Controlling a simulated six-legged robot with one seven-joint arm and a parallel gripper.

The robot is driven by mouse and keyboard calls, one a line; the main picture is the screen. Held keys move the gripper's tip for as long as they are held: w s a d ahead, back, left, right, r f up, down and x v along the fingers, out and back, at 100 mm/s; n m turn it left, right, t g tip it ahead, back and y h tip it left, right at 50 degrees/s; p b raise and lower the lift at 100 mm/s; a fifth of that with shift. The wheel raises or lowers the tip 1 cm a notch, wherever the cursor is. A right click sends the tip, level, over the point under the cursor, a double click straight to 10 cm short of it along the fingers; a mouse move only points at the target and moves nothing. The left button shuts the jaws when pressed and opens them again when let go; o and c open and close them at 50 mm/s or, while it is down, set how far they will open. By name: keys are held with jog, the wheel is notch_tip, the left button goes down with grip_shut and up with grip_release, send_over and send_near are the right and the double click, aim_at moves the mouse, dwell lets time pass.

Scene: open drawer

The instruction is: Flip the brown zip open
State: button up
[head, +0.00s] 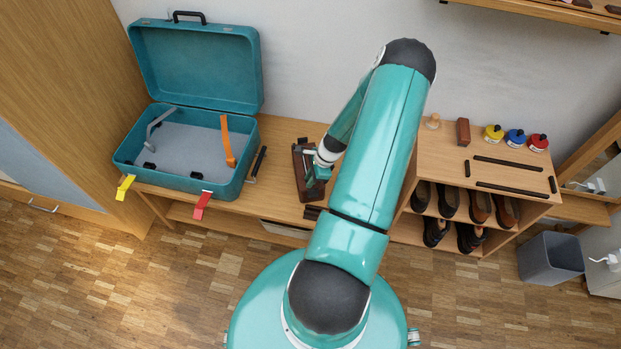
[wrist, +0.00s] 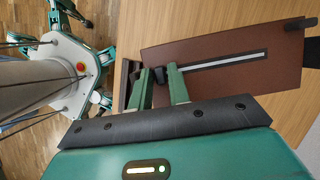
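A brown case (wrist: 225,85) with a pale zip strip (wrist: 225,61) along it lies on the wooden bench. In the head view the brown case (head: 303,166) is partly hidden by my arm. My gripper (wrist: 159,72) is over the left end of the zip strip in the wrist view. Its two green fingers stand a little apart, with a small dark piece at their tips. I cannot tell whether that piece is the zip's pull or finger padding, nor whether it is gripped. In the head view my gripper (head: 318,172) is at the brown case.
An open teal suitcase (head: 245,184) stands on the bench (head: 282,135) to the left, with a dark bar (head: 258,164) beside it. A shoe shelf (head: 440,158) at the right carries several coloured tins and dark strips. A grey bin (head: 550,260) stands on the floor.

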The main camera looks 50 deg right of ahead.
aim_at(305, 156)
grip_shut()
jog(key=w+d, duration=0.8)
jog(key=w, duration=0.1)
jog(key=shift+d, duration=0.3)
jog(key=shift+o, duration=0.9)
grip_release()
